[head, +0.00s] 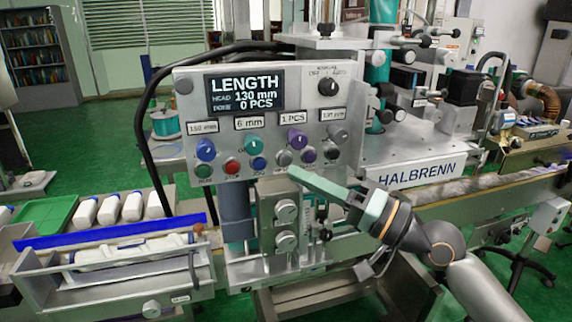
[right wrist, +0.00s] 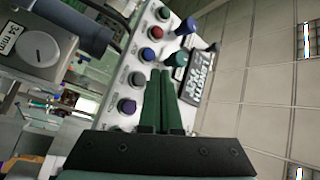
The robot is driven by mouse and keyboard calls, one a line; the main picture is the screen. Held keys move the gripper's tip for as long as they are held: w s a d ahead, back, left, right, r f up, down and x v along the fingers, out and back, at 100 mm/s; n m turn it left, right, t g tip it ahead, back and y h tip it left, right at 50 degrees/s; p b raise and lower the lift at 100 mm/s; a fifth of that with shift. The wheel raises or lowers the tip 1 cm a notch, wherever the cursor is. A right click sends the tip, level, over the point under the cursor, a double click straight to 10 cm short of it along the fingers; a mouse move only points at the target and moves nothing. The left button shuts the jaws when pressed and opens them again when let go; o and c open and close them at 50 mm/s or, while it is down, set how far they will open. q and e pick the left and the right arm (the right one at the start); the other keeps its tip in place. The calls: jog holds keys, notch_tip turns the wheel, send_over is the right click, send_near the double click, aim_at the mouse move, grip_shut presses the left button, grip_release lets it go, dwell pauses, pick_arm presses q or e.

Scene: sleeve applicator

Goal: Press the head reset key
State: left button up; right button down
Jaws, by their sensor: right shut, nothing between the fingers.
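The control panel (head: 190,95) stands upright at the centre of the head view. Its dark display (head: 246,91) reads LENGTH, 130 mm and 0 PCS. Its bottom row holds a green key (head: 203,171), a red key (head: 232,166), a blue key (head: 259,163) and further grey and purple keys (head: 308,155). The small labels are too blurred to tell which is head reset. My right gripper (head: 293,174) is shut and empty, its green fingers just below and in front of the row. In the right wrist view the fingers (right wrist: 162,73) point towards the panel, apparently apart from it. My left gripper is out of view.
Coloured knobs (head: 251,145) stick out above the key row, and a black selector (head: 327,87) sits upper right. Below the panel is a grey block with round knobs (head: 286,211). A tray of white bottles (head: 130,252) lies left; a conveyor (head: 480,190) runs right.

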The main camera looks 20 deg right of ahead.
jog(key=shift+w, duration=1.05)
jog(key=shift+w, duration=0.15)
dwell(1.2)
jog(key=shift+w+b, duration=0.25)
jog(key=shift+b, duration=0.05)
jog(key=shift+w+a, duration=0.1)
jog(key=shift+w, duration=0.35)
dwell(0.5)
jog(key=shift+s, duration=0.85)
